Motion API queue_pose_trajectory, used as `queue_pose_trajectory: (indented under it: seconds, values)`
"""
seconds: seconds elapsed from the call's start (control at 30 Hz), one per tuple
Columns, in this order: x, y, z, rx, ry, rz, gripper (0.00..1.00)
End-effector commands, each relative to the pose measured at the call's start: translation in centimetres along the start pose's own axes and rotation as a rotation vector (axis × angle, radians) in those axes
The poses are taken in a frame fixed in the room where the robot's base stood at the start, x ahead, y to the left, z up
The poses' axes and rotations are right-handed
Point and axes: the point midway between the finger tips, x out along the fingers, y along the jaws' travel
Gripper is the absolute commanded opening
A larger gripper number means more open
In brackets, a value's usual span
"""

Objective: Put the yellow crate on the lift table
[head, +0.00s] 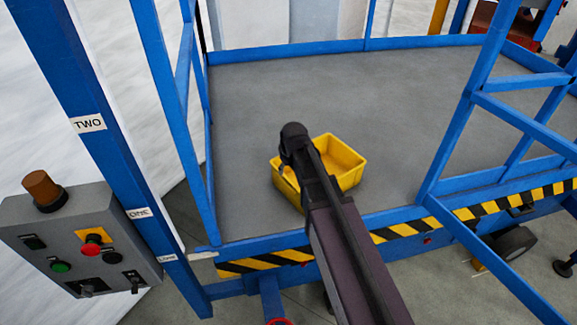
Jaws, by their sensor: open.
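The yellow crate (349,181) stands upright on the grey deck of the lift table (400,105), near its front edge. The crate looks empty inside. My arm reaches in from the bottom and covers the crate's near left part. My gripper (289,166) is at the crate's left side, mostly hidden behind my wrist. It is open. Whether its fingers touch the crate wall cannot be made out.
Blue rails and posts (470,110) frame the deck, with an opening at the front. A black and yellow striped edge (265,262) runs along the front. A grey control box (75,240) with buttons is at left. The deck behind the crate is clear.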

Motion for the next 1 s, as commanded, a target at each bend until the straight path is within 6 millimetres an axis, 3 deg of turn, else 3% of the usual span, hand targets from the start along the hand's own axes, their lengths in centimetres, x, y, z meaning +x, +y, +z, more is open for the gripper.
queue_pose_trajectory:
  seconds: [0.2,0.87,1.0]
  values:
    - [-0.9,0.0,0.0,0.0,0.0,0.0,0.63]
    - [-0.9,0.0,0.0,0.0,0.0,0.0,0.63]
    - [-1.3,0.2,1.6,0.035,-0.019,-0.003,0.63]
